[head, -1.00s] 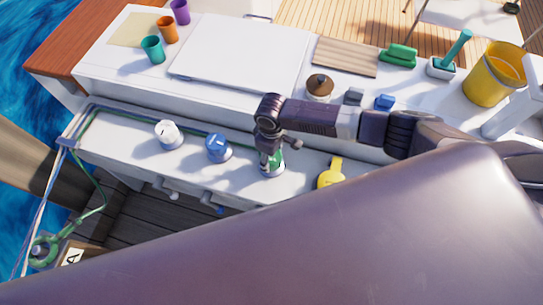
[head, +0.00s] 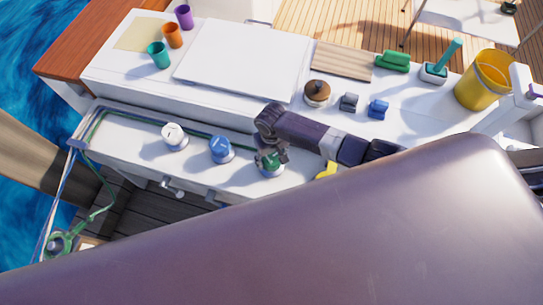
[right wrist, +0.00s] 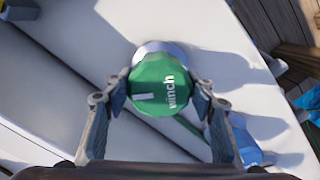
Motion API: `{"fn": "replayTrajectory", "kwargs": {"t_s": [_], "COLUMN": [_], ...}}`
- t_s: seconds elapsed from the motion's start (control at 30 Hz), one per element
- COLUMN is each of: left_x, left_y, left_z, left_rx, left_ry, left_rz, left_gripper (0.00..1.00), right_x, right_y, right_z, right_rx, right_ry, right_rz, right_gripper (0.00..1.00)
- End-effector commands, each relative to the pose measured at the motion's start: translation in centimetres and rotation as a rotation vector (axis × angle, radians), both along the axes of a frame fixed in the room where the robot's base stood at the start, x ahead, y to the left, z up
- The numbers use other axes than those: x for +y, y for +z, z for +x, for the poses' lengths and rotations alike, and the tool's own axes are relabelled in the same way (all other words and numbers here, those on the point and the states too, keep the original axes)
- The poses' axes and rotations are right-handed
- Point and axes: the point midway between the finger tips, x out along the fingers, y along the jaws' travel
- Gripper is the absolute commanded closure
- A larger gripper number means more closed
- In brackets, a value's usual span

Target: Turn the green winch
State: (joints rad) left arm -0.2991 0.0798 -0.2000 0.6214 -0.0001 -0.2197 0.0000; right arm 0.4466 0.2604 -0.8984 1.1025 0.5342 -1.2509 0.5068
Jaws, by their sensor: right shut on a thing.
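The green winch (right wrist: 156,94) is a round knob with white "winch" lettering and a white mark on its top, on a pale round base. My right gripper (right wrist: 165,99) has one finger on each side of it, shut on the knob. In the head view the winch (head: 271,169) stands on the white ledge, partly hidden under my right gripper (head: 269,155). My left gripper is not in view.
A blue knob (head: 221,150) and a white knob (head: 174,135) stand left of the winch on the ledge. A yellow piece (head: 326,170) lies to its right, partly covered by my arm. A raised white deck with a brown-topped pot (head: 317,91) is behind.

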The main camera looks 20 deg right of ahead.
Motion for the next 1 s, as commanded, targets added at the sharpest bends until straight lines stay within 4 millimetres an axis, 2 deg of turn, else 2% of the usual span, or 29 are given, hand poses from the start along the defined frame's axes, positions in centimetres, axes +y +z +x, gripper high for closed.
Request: {"fn": "replayTrajectory", "kwargs": {"t_s": [0.3, 0.7, 0.73, 0.87, 1.0], "left_x": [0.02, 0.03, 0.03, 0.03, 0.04], "left_y": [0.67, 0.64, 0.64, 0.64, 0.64], "left_z": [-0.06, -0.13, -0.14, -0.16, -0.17], "left_rx": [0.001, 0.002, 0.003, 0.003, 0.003], "left_ry": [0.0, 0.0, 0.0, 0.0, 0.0], "left_rz": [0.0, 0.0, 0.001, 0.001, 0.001], "left_gripper": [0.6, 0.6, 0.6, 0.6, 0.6], "right_x": [-0.01, -0.03, -0.03, -0.01, 0.0], "right_y": [0.07, 0.05, 0.05, 0.04, 0.03], "right_z": [0.04, 0.09, 0.09, 0.08, 0.06], "right_rx": [-0.001, -0.002, -0.002, -0.002, -0.001], "right_ry": [-0.076, -0.08, -0.08, -0.08, -0.079], "right_rz": [-0.001, -0.001, -0.001, -0.001, -0.001], "right_gripper": [0.73, 0.73, 0.46, 0.32, 0.31]}}
